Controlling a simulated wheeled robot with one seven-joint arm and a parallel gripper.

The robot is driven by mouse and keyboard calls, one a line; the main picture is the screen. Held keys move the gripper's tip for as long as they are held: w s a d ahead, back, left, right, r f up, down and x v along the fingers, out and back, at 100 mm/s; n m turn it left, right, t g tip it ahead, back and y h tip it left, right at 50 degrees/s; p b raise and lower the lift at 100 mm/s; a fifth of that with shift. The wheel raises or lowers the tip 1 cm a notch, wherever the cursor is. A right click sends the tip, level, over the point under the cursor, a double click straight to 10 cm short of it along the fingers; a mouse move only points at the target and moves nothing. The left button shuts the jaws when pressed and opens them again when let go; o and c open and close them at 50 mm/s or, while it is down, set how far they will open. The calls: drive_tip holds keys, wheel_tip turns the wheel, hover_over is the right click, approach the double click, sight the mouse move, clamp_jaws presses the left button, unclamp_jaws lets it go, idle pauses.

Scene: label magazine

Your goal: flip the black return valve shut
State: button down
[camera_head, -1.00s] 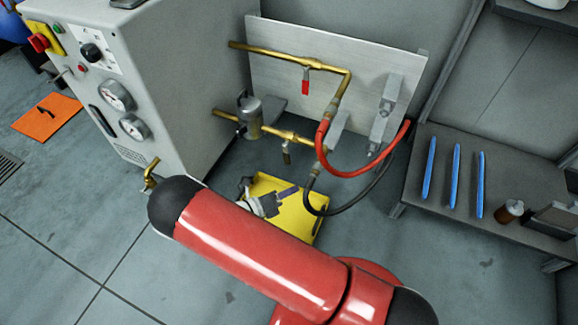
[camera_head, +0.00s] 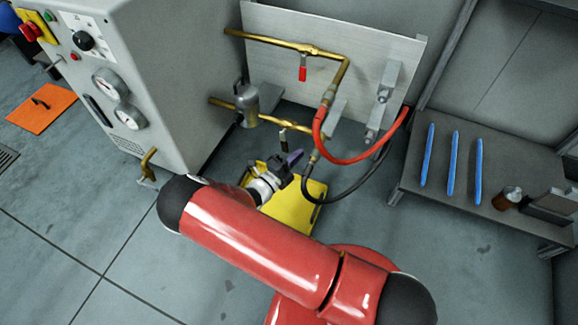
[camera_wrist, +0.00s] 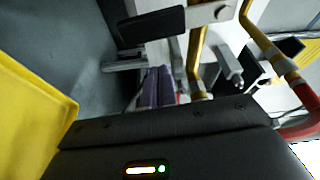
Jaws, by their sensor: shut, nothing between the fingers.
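The black return valve (camera_head: 283,136) is on the lower brass pipe (camera_head: 268,118). Its dark lever points down, across the pipe. In the wrist view the black lever (camera_wrist: 152,27) is large at the top, reaching left from a grey bolt. My gripper (camera_head: 296,157) is just below the valve in the head view. In the wrist view its purple-grey fingers (camera_wrist: 158,88) are together and empty, beside the lever with a small gap in the picture. I cannot tell whether they touch it.
A red-handled valve (camera_head: 302,73) hangs from the upper brass pipe. A red hose (camera_head: 350,160) and a black hose (camera_head: 345,192) loop just right of my gripper. A yellow tray (camera_head: 297,212) lies below. The grey cabinet (camera_head: 170,70) stands left, a bench (camera_head: 410,190) right.

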sight(286, 149)
drive_tip(key=shift+w+a+f, duration=0.1)
drive_tip(key=shift+w+a, duration=0.15)
drive_tip(key=shift+a, duration=0.55)
drive_tip(key=shift+w+a+f, duration=0.1)
drive_tip(key=shift+w+a, duration=0.1)
drive_tip(key=shift+a, duration=0.6)
drive_tip(key=shift+w+a+f+m, duration=0.1)
drive_tip(key=shift+w+a+m, duration=0.2)
drive_tip(key=shift+a+m, duration=0.6)
